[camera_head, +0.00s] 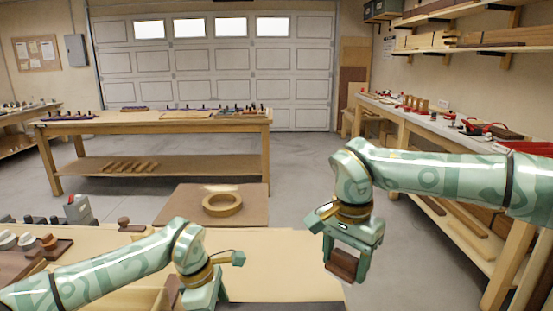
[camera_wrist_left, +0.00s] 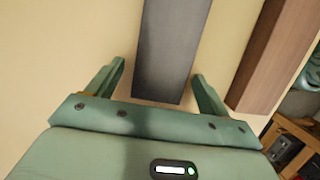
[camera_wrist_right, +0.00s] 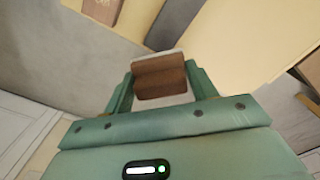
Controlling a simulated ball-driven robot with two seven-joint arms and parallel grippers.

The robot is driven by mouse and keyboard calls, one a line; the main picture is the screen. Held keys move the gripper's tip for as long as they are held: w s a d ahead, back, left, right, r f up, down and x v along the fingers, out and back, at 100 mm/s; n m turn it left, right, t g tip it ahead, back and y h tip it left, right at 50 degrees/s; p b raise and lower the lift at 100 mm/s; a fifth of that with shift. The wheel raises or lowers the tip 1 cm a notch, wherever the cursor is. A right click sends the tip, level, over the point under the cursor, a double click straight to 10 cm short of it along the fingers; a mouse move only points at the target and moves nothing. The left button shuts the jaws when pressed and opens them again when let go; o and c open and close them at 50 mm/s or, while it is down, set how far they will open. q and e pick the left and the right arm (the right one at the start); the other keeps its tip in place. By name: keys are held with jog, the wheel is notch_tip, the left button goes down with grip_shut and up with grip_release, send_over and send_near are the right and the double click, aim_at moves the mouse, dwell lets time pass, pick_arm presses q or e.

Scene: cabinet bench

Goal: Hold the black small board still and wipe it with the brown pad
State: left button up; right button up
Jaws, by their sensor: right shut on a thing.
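The black small board (camera_wrist_left: 172,50) shows in the left wrist view as a long dark strip on a pale bench top. My left gripper (camera_wrist_left: 160,82) is open, its fingers apart on either side of the board's near end, with gaps to both. In the head view my left gripper (camera_head: 205,290) is low and partly cut off. The brown pad (camera_head: 343,264) is in my right gripper (camera_head: 352,245), which is shut on it and raised to the right of the bench. The right wrist view shows the pad (camera_wrist_right: 160,77) between the fingers, with a pale layer along its far edge.
A brown wooden bar (camera_wrist_left: 272,55) lies to the right of the board in the left wrist view. A tape roll (camera_head: 222,205) lies on a brown surface beyond the bench top (camera_head: 290,265). A long side bench (camera_head: 450,140) stands at the right. Grey floor separates the benches.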

pick_arm(q)
jog(key=shift+d+r+p+v, duration=0.1)
jog(key=shift+d+p+v, duration=0.2)
jog(key=shift+p+v, duration=0.6)
jog(key=shift+d+r+p+v, duration=0.1)
jog(key=shift+d+p+v, duration=0.25)
jog(key=shift+v, duration=1.1)
jog(key=shift+d+p+v, duration=0.2)
jog(key=shift+p+v, duration=0.5)
jog(key=shift+v, duration=0.45)
pick_arm(e)
jog(key=shift+t, duration=0.3)
jog(key=shift+s+r, duration=0.25)
jog(key=shift+r, duration=1.3)
jog(key=shift+s+r, duration=0.2)
jog(key=shift+r, duration=1.3)
jog(key=shift+f, duration=0.1)
pick_arm(q)
jog(key=shift+f, duration=0.1)
jog(key=p+v, duration=0.3)
jog(key=v, duration=0.9)
pick_arm(e)
jog(key=r, duration=0.4)
jog(key=shift+s+r, duration=0.3)
